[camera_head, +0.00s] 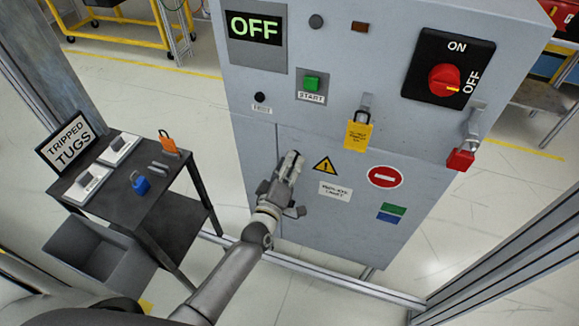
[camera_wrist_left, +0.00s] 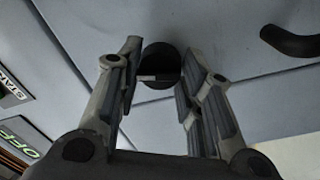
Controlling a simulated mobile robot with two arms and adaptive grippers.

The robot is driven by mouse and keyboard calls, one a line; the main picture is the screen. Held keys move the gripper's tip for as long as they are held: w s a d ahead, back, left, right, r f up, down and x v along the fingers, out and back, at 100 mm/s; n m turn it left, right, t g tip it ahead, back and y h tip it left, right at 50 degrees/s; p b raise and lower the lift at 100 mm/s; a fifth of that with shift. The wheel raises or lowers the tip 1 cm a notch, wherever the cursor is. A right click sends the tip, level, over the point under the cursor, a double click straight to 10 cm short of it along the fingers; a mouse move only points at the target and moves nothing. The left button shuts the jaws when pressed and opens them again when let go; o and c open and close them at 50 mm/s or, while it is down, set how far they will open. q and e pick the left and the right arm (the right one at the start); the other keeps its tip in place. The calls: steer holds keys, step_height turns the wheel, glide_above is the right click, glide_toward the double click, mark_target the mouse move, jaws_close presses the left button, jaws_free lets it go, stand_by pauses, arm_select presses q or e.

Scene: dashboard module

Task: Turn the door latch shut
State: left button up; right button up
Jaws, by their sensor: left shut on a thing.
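The door latch (camera_wrist_left: 160,62) is a round black knob with a pale bar across it on the grey cabinet door (camera_head: 345,230). It shows between my left fingers in the left wrist view. My left gripper (camera_head: 284,178) is at the upper left part of the door in the head view, and it hides the latch there. Its fingers also show in the left wrist view (camera_wrist_left: 158,82), one on each side of the knob and shut on it. My right gripper is not in view.
A black door handle (camera_wrist_left: 290,42) is close beside the gripper. The cabinet above has an OFF display (camera_head: 255,27), a green start button (camera_head: 312,82), a red rotary switch (camera_head: 444,80), a yellow tag (camera_head: 357,135) and a red padlock (camera_head: 460,160). A dark cart (camera_head: 150,208) stands at left.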

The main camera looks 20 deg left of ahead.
arm_select(q)
steer(key=shift+n+b, duration=0.4)
steer(key=shift+n, duration=1.2)
steer(key=o, duration=1)
steer(key=shift+s, duration=0.1)
steer(key=s, duration=1.1)
steer(key=shift+s+a+f, duration=0.15)
steer(key=shift+s+f, duration=0.2)
steer(key=shift+s, duration=0.05)
